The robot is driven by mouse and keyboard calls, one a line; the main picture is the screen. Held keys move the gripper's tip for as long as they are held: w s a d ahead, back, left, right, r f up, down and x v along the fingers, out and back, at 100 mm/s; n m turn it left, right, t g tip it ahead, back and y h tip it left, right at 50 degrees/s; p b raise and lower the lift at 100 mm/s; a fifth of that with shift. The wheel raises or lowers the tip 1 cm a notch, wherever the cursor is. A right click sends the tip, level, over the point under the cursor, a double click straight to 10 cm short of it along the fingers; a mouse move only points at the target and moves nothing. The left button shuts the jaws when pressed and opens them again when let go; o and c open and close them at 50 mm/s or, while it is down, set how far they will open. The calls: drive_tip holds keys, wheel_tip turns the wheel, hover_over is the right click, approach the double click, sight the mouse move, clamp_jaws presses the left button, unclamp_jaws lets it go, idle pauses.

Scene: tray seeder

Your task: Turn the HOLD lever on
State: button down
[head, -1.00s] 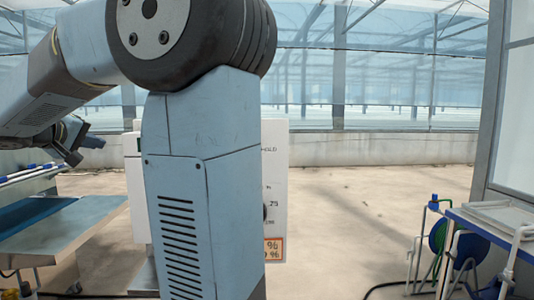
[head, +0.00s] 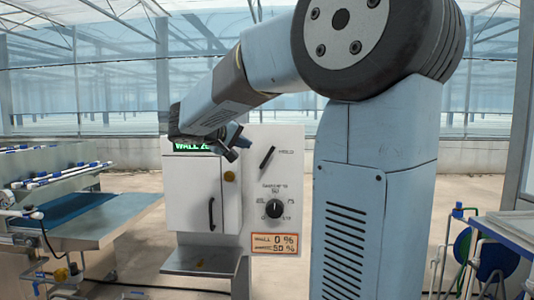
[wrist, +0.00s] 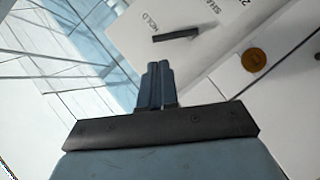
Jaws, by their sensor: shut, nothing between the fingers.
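The HOLD lever (head: 267,157) is a short black bar on the white control panel (head: 290,180), tilted with its upper end to the right, beside the printed word HOLD. In the wrist view the lever (wrist: 176,35) lies beyond my fingertips, slightly to the right. My gripper (head: 232,156) is left of the lever in the head view, in front of the cabinet's upper part. In the wrist view my gripper's fingers (wrist: 155,68) are together, empty and apart from the lever.
A black dial (head: 273,208) and an orange-framed label (head: 275,244) sit below the lever. A brass-coloured knob (head: 229,176) and a cabinet door handle (head: 211,214) are to the left. A green display (head: 195,147) is partly covered by my arm. A conveyor bench (head: 90,215) stands at left.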

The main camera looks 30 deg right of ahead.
sight(267, 157)
drive_tip(key=x, duration=0.8)
drive_tip(key=w+x, duration=0.1)
drive_tip(key=x, duration=0.4)
drive_tip(key=shift+a+f, duration=0.2)
drive_tip(key=shift+a, duration=0.2)
